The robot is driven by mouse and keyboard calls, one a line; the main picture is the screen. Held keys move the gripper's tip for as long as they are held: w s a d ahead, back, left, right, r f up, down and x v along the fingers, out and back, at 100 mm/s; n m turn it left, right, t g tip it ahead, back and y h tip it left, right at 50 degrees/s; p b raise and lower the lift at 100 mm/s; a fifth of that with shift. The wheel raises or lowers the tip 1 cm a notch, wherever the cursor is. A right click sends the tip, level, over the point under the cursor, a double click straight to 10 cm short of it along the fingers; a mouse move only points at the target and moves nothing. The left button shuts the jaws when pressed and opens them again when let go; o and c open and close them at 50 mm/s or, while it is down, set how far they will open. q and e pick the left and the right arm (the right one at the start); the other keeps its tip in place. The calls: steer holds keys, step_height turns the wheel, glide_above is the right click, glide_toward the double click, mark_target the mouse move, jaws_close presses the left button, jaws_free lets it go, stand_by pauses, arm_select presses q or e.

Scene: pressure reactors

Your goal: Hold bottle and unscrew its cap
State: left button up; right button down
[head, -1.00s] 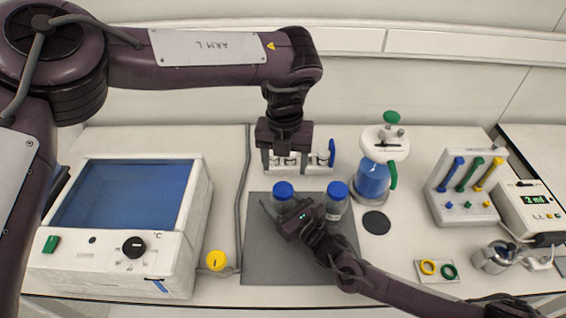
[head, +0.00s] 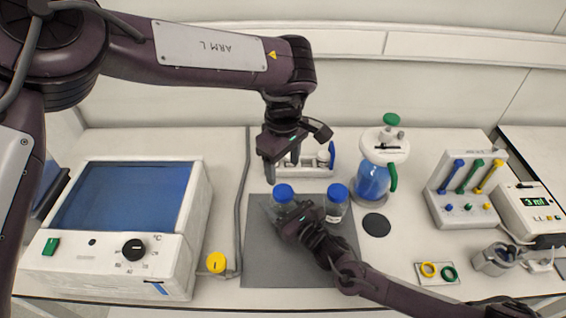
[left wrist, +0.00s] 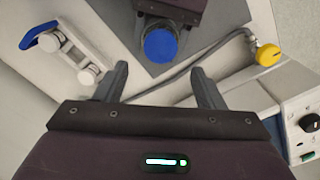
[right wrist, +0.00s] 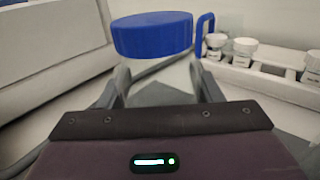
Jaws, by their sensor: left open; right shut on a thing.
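A clear bottle (head: 274,209) with a blue cap (head: 284,192) stands upright on the grey mat (head: 265,265). My right gripper (head: 283,216) is shut on this bottle below its cap. The blue cap fills the upper middle of the right wrist view (right wrist: 152,36). My left gripper (head: 281,170) is open and empty, a little above and behind the cap, with its jaws tilted. In the left wrist view the cap (left wrist: 160,46) lies beyond the open fingertips, not between them. A second bottle with a blue cap (head: 338,192) stands just right of the held one.
A white rack (head: 318,171) with small jars is behind the mat. A blue-filled vessel (head: 372,182) with a green handle stands to the right, beside a dark disc (head: 376,224). A white bath unit (head: 90,262) and a yellow knob (head: 216,263) are left of the mat.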

mark_target(283, 191)
arm_select(q)
steer(key=shift+f+m, duration=0.25)
steer(key=shift+m, duration=0.25)
step_height(283, 191, down, 8)
steer(key=shift+r, duration=0.25)
steer(key=shift+c, duration=0.2)
